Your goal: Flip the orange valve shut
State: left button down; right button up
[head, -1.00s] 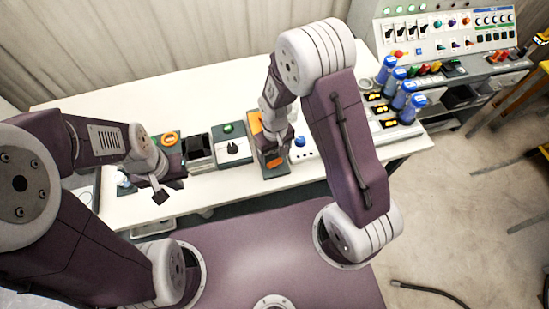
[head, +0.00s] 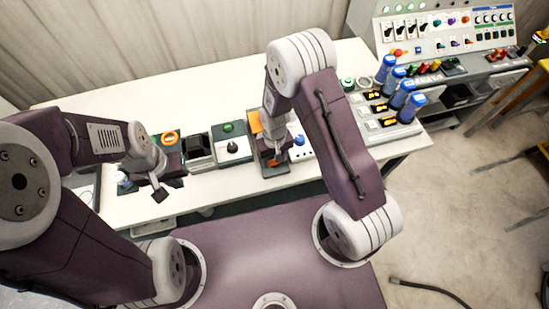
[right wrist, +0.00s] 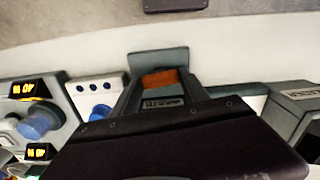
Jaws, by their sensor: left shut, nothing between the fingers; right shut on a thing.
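The orange valve (head: 254,123) stands on a dark grey base plate near the front edge of the white table. An orange part shows left of my right arm, and another lies lower near the fingers. My right gripper (head: 278,155) reaches down over the valve and is shut on it. In the right wrist view the orange handle (right wrist: 158,80) sits between the two fingers; the gripper body hides much of the base.
A box with a green button (head: 230,128) and a black-topped box (head: 198,148) stand left of the valve. A white box with a blue knob (head: 299,141) stands close on its right. The table behind is clear.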

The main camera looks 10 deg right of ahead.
jog(key=shift+m, duration=0.8)
jog(key=o, duration=1.4)
jog(key=shift+r, duration=0.1)
jog(key=shift+w+r, duration=0.1)
jog(key=shift+r, duration=0.25)
notch_tip(320, 180, up, 8)
jog(key=shift+r+b, duration=0.15)
jog(key=shift+b, duration=0.4)
